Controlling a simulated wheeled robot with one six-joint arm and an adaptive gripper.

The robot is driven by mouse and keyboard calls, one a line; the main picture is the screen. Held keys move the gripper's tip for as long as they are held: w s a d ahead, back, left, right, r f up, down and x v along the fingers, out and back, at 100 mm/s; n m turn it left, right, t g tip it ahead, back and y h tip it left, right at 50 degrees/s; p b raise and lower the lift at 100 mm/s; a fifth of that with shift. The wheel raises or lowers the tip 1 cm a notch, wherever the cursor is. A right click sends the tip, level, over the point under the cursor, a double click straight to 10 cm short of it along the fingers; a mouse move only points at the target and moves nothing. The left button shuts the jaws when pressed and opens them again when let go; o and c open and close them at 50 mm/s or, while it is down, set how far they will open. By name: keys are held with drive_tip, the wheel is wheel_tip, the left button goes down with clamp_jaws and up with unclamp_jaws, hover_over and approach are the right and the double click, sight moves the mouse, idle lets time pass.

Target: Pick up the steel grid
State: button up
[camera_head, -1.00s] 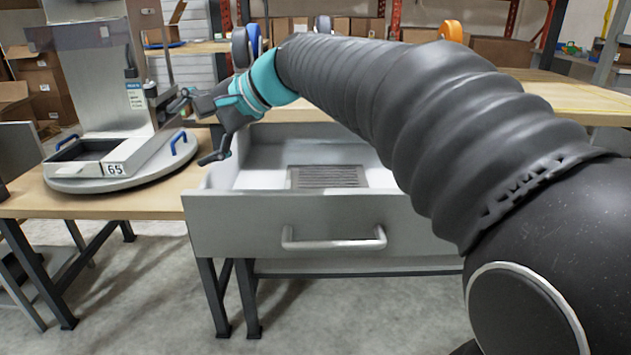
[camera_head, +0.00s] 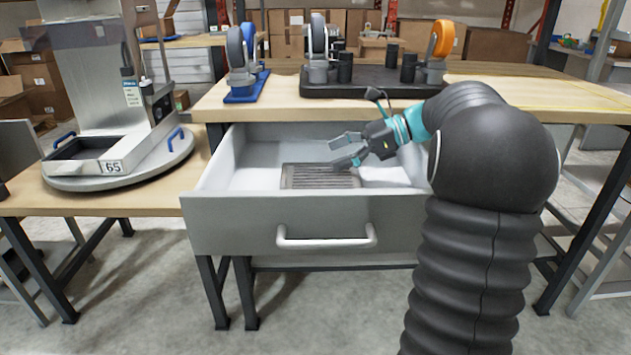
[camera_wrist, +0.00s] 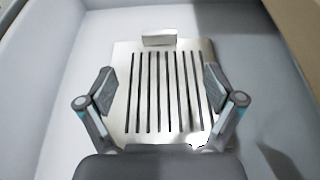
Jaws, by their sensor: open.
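The steel grid (camera_head: 318,180) is a flat, slotted metal plate. It lies on the floor of the open grey drawer (camera_head: 230,226). In the wrist view the steel grid (camera_wrist: 170,65) has dark parallel slots and a small raised tab at its far edge. My gripper (camera_head: 342,151) is open and empty, above the right part of the grid in the head view. In the wrist view the open fingers of my gripper (camera_wrist: 160,90) appear over the left and right sides of the plate. Whether they touch it cannot be told. The plate's near edge is partly hidden by my gripper.
The drawer has high walls and a front handle (camera_head: 326,237). The wooden tabletop (camera_head: 500,85) overhangs the drawer's back. A black base (camera_head: 370,82) with dispensers stands on it. At left, a machine marked 65 (camera_head: 112,167) stands on a round plate.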

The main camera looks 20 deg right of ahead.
sight(286, 171)
drive_tip(key=b+x, duration=0.2)
drive_tip(key=x, duration=0.1)
drive_tip(key=b+x, duration=0.1)
drive_tip(key=x, duration=0.2)
drive_tip(key=shift+f+b, duration=0.25)
drive_tip(key=shift+b, duration=0.15)
drive_tip(key=shift+w+a+f+b, duration=0.1)
drive_tip(key=shift+w+a+b, duration=0.15)
drive_tip(key=shift+a, duration=0.3)
drive_tip(key=b+x, duration=0.3)
drive_tip(key=x, duration=0.1)
drive_tip(key=shift+a+f+b, duration=0.3)
drive_tip(key=shift+a+b, duration=0.05)
drive_tip(key=shift+b, duration=0.05)
drive_tip(key=shift+w+a, duration=0.1)
drive_tip(key=shift+a, duration=0.15)
drive_tip(key=shift+r, duration=0.1)
drive_tip(key=c, duration=1.4)
drive_tip(key=shift+r, duration=0.1)
drive_tip(key=shift+c, duration=0.2)
wheel_tip(286, 171, up, 18)
drive_tip(key=p, duration=0.4)
drive_tip(key=shift+p, duration=0.3)
